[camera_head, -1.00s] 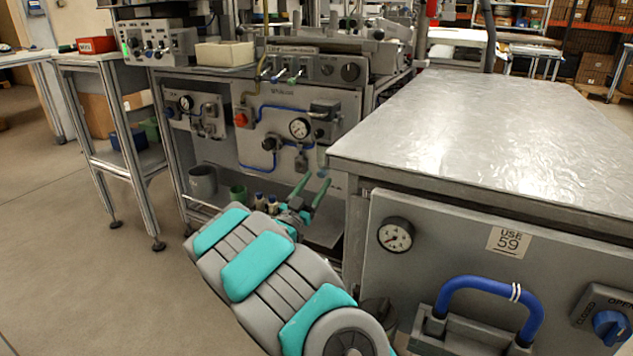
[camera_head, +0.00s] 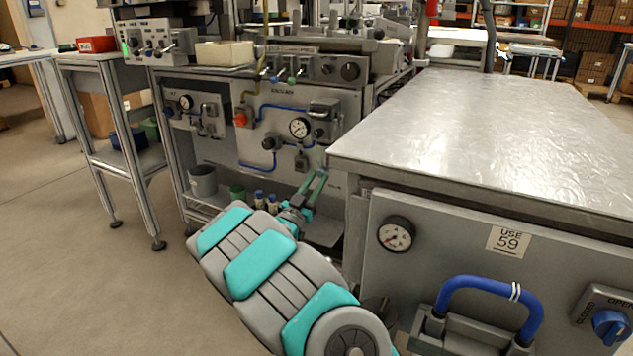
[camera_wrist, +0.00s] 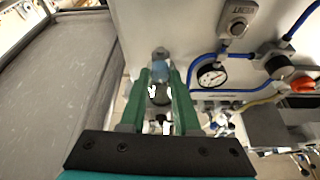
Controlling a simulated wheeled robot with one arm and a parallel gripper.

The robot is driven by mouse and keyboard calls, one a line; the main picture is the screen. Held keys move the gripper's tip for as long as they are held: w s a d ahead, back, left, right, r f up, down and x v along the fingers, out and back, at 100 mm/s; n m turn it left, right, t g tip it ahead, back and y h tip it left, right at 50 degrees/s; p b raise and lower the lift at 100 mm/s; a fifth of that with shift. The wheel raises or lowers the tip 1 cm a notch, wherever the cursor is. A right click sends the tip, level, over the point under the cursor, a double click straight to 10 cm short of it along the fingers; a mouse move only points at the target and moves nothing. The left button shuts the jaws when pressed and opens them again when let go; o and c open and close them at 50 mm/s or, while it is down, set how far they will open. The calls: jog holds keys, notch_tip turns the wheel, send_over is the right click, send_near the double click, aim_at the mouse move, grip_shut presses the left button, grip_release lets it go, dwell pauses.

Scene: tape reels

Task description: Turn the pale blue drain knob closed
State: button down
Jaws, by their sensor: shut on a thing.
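The pale blue drain knob (camera_wrist: 160,75) shows in the wrist view at the fingertips, on the light panel. My gripper (camera_wrist: 160,71) has its two green fingers on either side of the knob, shut on it. In the head view, my gripper (camera_head: 319,175) reaches towards the panel beside the near metal table; the knob is too small and hidden there to make out its turn. Its pointing direction is unclear in the wrist view too.
The near metal table (camera_head: 480,130) stands close on the right, with a blue handle (camera_head: 490,285) and a deeper blue knob (camera_head: 611,326) on its front. A gauge (camera_wrist: 211,75) and blue pipes are beside the held knob. Floor at left is clear.

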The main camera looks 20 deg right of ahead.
dwell(0.3)
jog(key=n+t+y+p, duration=0.1)
jog(key=n, duration=0.1)
jog(key=n+t+p, duration=0.1)
jog(key=n, duration=0.2)
jog(key=shift+s+d+r+y, duration=0.15)
jog(key=shift+y, duration=0.25)
jog(key=shift+n+t+y, duration=0.4)
jog(key=shift+n+y, duration=0.1)
jog(key=shift+n, duration=0.5)
jog(key=c, duration=0.6)
grip_release()
jog(key=shift+v, duration=3.95)
